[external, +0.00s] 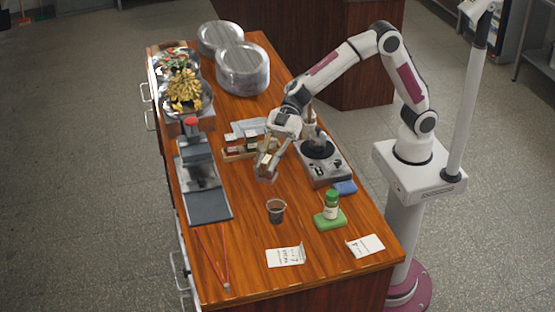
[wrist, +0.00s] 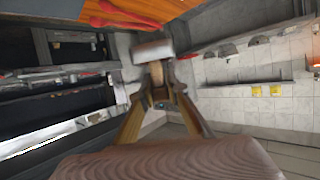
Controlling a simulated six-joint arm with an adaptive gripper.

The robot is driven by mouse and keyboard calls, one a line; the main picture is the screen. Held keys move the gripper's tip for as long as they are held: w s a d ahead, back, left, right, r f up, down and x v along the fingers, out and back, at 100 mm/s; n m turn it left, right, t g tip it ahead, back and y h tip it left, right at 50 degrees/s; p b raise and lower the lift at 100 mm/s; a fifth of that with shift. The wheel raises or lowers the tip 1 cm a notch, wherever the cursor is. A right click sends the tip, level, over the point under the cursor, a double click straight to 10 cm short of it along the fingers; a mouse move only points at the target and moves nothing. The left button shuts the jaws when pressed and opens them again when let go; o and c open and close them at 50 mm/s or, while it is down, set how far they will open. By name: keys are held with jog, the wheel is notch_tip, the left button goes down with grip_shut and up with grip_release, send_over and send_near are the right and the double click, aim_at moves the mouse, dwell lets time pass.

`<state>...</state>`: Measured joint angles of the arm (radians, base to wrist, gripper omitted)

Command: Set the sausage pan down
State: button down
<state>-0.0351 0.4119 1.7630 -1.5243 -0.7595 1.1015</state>
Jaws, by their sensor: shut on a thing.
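My gripper (external: 267,172) is over the middle of the table, left of the small hob, with its fingers pointing down. In the wrist view my gripper (wrist: 156,78) has its two tan fingers closed together around something small. A grey metal piece (wrist: 153,50) shows just beyond the fingertips; I cannot tell whether it is part of the sausage pan. A brown ribbed surface fills the bottom of the wrist view, too close to identify. A dark round shape (external: 318,149) lies on the hob (external: 326,168); I cannot tell whether it is a pan or a hotplate. No sausages are clearly visible.
A grey grill-like appliance (external: 208,207) stands at left, with red tongs (external: 212,258) in front. A dark cup (external: 276,209), a green-capped bottle (external: 331,204) on a green block and cards (external: 285,257) are nearer.

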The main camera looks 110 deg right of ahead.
jog(key=w+d+f+m+t+h, duration=0.3)
jog(key=w+d+f+m+h, duration=0.1)
jog(key=d, duration=0.5)
notch_tip(320, 180, down, 2)
jog(key=shift+m+t+h, duration=0.4)
jog(key=shift+m+h, duration=0.2)
jog(key=shift+m, duration=0.2)
jog(key=shift+d, duration=0.1)
jog(key=shift+f, duration=3.1)
jog(key=shift+f, duration=1.9)
jog(key=shift+f, duration=0.1)
